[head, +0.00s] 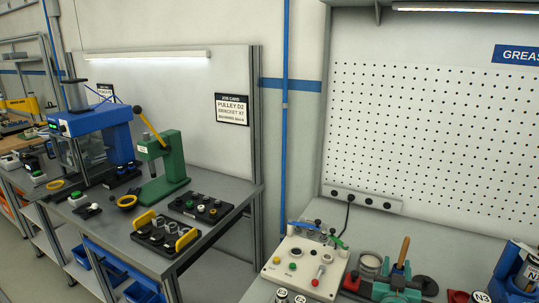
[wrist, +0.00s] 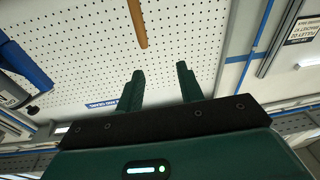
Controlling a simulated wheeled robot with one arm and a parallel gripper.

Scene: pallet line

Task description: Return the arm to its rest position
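My gripper (wrist: 161,80) shows in the wrist view as a dark green body with two dark green fingers. The fingers stand well apart, with only the pegboard seen in the gap between them, so it is open and empty. The wrist view looks tilted and nearly upside down. I cannot make out my gripper or arm for sure in the head view. A brown wooden handle (wrist: 137,22) shows beyond the fingers at the top of the wrist view, apart from them; a similar handle (head: 404,250) stands upright on the right bench in the head view.
The right bench (head: 455,258) carries a pale control box (head: 303,268), green and red items near the handle, and blue containers (head: 516,268) at the right edge. Behind it is the pegboard (head: 430,140). The left bench holds a green press (head: 163,165), a blue machine (head: 100,128) and black part trays (head: 201,207).

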